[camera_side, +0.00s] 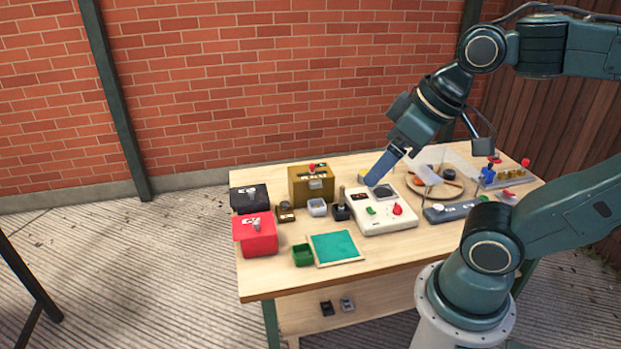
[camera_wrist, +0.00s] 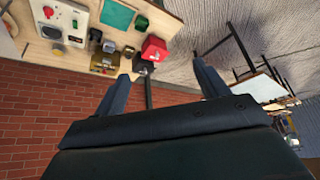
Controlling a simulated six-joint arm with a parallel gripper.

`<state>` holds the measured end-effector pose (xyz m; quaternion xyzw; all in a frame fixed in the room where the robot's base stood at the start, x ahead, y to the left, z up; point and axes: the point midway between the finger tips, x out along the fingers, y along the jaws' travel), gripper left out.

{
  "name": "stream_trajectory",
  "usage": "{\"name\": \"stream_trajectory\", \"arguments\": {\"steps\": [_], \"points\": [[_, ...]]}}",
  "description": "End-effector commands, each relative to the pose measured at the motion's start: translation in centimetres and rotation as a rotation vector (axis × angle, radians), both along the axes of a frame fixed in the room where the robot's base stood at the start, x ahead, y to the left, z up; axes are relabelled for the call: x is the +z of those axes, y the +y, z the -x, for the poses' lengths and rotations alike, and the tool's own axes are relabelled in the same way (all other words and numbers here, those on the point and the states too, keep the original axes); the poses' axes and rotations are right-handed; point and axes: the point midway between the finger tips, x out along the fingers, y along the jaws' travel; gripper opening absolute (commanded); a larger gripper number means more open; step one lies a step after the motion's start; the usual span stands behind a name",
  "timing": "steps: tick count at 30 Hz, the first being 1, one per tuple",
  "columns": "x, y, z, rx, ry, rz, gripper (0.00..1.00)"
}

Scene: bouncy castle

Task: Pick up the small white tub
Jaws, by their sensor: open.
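The small white tub (camera_side: 317,207) stands upright on the wooden table, in front of a gold-brown box and left of a black joystick-like part. It looks whitish with a greyish inside. In the wrist view the tub (camera_wrist: 109,46) is small, near the far side of the left finger. My gripper (camera_side: 374,181) is above the white control panel, to the right of the tub and higher than it. In the wrist view my gripper (camera_wrist: 163,78) has its two fingers wide apart with nothing between them. One finger hides the other in the side view.
The white control panel (camera_side: 385,222) with knobs is right of the tub. The gold-brown box (camera_side: 312,190) is behind it. A red box (camera_side: 255,238), black box (camera_side: 248,203), green tub (camera_side: 303,258) and teal mat (camera_side: 336,247) are left and front.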

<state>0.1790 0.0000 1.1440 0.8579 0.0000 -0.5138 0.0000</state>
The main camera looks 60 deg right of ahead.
Motion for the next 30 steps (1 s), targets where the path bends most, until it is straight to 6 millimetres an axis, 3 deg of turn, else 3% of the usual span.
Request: {"name": "stream_trajectory", "arguments": {"steps": [14,20,30], "points": [[0.0,-0.3,-0.9,-0.022,0.005,-0.003,0.73],[-0.2,-1.2,-3.5,-0.084,0.017,-0.010,0.73],[-1.8,-4.4,-10.0,-0.237,0.037,-0.026,0.73]]}}
